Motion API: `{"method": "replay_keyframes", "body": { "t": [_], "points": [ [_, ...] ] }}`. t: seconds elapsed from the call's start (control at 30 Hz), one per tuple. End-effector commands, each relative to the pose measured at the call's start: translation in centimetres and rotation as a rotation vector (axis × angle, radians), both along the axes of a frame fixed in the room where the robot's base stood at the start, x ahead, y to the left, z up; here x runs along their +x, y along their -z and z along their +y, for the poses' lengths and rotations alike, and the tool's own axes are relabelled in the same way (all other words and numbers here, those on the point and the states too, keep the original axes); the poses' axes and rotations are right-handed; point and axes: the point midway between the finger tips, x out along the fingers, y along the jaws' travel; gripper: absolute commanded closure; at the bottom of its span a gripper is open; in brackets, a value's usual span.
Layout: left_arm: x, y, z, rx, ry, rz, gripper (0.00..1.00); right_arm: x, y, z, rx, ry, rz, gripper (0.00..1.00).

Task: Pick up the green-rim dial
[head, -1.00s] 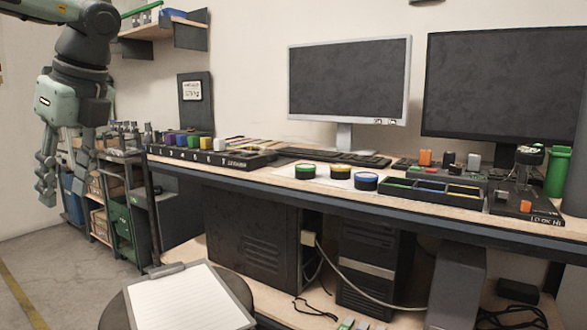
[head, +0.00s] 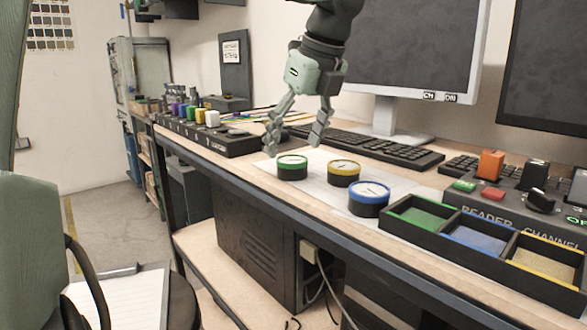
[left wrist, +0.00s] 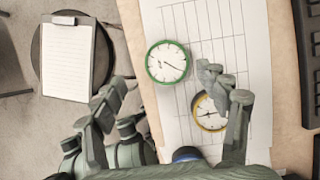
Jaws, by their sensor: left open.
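The green-rim dial (head: 292,167) is a round dial with a black side, lying face up on a white sheet on the bench. The left wrist view shows its white face and green rim (left wrist: 168,63). A yellow-rim dial (head: 343,172) and a blue-rim dial (head: 369,198) lie to its right. My left gripper (head: 294,143) is open and empty, its fingers pointing down just above and behind the green-rim dial. In the left wrist view my left gripper (left wrist: 165,88) has its fingers apart, and one finger partly covers the yellow-rim dial (left wrist: 210,113).
A tray (head: 480,238) with green, blue and yellow compartments stands at the right front. A keyboard (head: 375,146) and a monitor (head: 410,60) are behind the dials. A numbered rack (head: 205,138) with coloured blocks is at the left. A clipboard (head: 120,297) lies on a stool below.

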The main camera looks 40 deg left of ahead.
Motion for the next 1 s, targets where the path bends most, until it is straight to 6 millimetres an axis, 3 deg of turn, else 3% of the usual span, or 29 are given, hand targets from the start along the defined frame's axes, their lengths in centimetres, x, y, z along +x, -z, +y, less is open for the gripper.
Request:
{"method": "replay_keyframes", "body": {
  "t": [0.17, 0.33, 0.67, 1.0],
  "points": [
    [0.6, 1.9, 1.0, -0.003, -0.001, 0.005, 0.26, 0.2, 0.0, 0.1, 0.004, -0.003, -0.005, 1.0],
    [0.9, 4.0, 1.9, -0.003, 0.0, 0.004, 0.26, -0.2, 1.9, 0.0, 0.008, -0.002, 0.02, 1.0],
    [1.0, 4.6, 2.2, -0.001, 0.0, 0.0, 0.27, 0.2, 1.8, 0.2, 0.012, -0.002, 0.012, 1.0],
    [1.0, 4.6, 2.2, -0.001, 0.0, 0.0, 0.69, 0.6, 1.6, 0.2, 0.013, -0.001, 0.004, 1.0]
  ]
}}
